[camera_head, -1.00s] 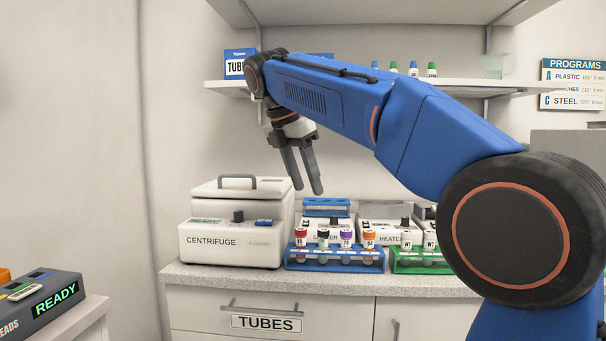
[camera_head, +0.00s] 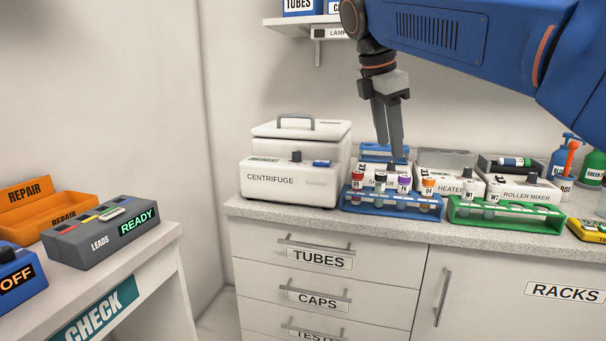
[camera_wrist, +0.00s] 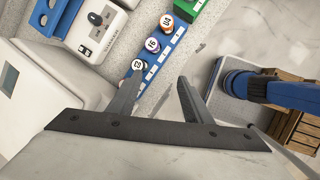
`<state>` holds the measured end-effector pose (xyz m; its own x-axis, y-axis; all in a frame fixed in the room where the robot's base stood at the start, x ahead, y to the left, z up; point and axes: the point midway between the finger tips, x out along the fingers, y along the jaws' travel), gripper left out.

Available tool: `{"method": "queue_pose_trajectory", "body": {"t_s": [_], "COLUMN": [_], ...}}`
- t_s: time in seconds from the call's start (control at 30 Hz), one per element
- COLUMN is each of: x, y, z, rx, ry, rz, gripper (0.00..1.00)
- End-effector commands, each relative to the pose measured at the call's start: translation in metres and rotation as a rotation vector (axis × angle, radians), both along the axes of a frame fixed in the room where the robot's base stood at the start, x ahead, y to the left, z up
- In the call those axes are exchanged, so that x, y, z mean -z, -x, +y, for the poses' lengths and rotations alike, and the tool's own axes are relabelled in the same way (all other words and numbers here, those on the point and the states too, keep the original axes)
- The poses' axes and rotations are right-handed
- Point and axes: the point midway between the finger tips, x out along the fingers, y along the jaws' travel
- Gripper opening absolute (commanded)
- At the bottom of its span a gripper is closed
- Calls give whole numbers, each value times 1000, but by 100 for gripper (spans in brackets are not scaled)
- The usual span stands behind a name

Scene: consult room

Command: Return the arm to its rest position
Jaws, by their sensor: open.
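My arm is stretched out across the upper right of the head view.
A white centrifuge (camera_head: 292,180) stands left of the blue rack, and a green rack (camera_head: 505,214) with tubes stands right. A heater and a roller mixer (camera_head: 527,188) are behind. A shelf (camera_head: 300,24) hangs above. At left, a side table holds a grey READY box (camera_head: 98,235) and orange trays.

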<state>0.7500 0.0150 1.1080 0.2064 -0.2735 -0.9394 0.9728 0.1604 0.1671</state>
Motion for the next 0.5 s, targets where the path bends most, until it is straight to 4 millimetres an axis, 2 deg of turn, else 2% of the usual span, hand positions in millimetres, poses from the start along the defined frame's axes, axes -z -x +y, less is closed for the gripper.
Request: {"method": "queue_pose_trajectory", "body": {"t_s": [0.03,0.2,0.37,0.5], "x": [10,50,93,135], "y": [13,49,85,119], "z": [-10,-34,-51,-63], "rx": [60,275,486,679], "ry": [-27,-128,-229,-320], "rz": [-22,-99,-165,-217], "gripper": [45,45,45,45]}}
